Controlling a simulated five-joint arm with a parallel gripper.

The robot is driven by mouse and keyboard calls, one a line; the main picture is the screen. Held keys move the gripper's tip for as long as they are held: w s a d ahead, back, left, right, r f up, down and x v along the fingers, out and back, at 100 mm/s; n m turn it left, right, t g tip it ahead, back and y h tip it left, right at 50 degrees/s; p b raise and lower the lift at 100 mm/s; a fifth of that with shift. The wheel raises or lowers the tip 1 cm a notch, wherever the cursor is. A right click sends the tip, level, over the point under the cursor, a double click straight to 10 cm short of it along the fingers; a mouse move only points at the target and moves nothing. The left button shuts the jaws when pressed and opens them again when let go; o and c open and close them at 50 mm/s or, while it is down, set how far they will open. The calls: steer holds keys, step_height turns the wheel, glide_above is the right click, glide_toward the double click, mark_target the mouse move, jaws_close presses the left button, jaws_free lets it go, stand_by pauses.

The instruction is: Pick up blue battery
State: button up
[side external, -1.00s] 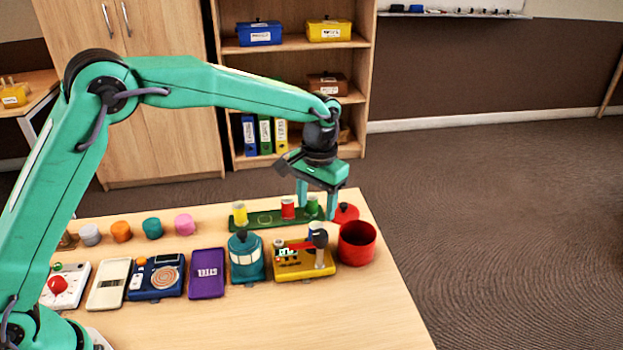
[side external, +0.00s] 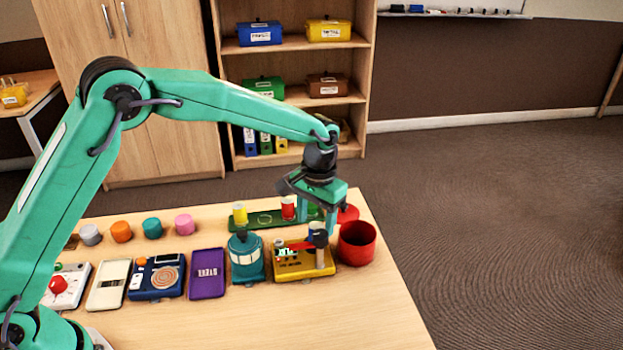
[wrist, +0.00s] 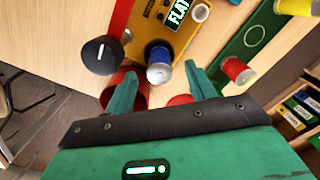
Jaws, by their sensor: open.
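The blue battery (side external: 315,229) stands upright at the yellow tester (side external: 290,270), beside a red arm with a dark knob. In the wrist view the blue battery (wrist: 159,72) shows its pale end between my fingertips, with space on both sides. The yellow tester (wrist: 172,28) there has a display reading "FLAT". My gripper (side external: 321,222) is open and points down just behind and above the battery; it also shows in the wrist view (wrist: 160,78). No finger clearly touches the battery.
A green rack (side external: 270,222) behind holds yellow, red and green batteries and an empty ring. A red pot (side external: 357,245) stands close on the right, its red lid (side external: 347,213) behind it. A teal container (side external: 246,260) is left of the tester. The front table is clear.

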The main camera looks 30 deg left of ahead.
mark_target(316, 225)
steer(key=shift+s+f, duration=0.15)
steer(key=shift+f, duration=1.7)
jaws_close()
steer(key=shift+r, duration=0.1)
steer(key=shift+r, duration=5)
